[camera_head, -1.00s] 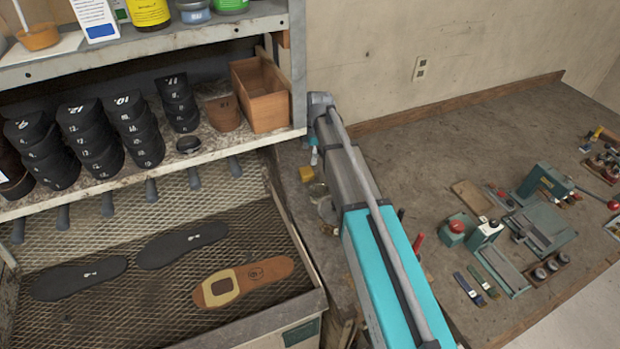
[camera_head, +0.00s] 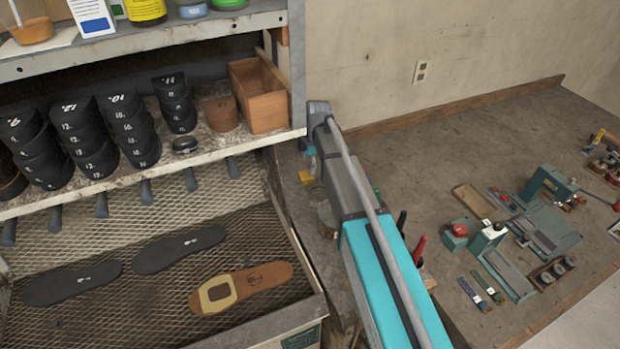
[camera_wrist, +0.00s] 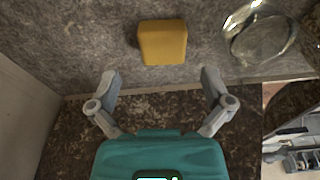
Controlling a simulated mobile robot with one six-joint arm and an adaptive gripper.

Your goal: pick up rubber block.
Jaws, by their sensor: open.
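The rubber block is a yellow, rounded block (camera_wrist: 163,42) in the wrist view, lying on the grey worn bench surface. It shows as a small yellow patch (camera_head: 306,177) in the head view, beside the arm and right of the shelf post. My gripper (camera_wrist: 160,78) is open and empty, its two grey fingers spread wide. The block lies just ahead of the fingertips, roughly centred between them and not touching either. In the head view the gripper is largely hidden by my arm.
A clear glass dish (camera_wrist: 262,32) stands right of the block, close to the right finger. A pale wall panel (camera_wrist: 28,85) runs along the left. In the head view, the shelf post (camera_head: 297,65) is close to the arm. Bench tools (camera_head: 535,235) lie farther right.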

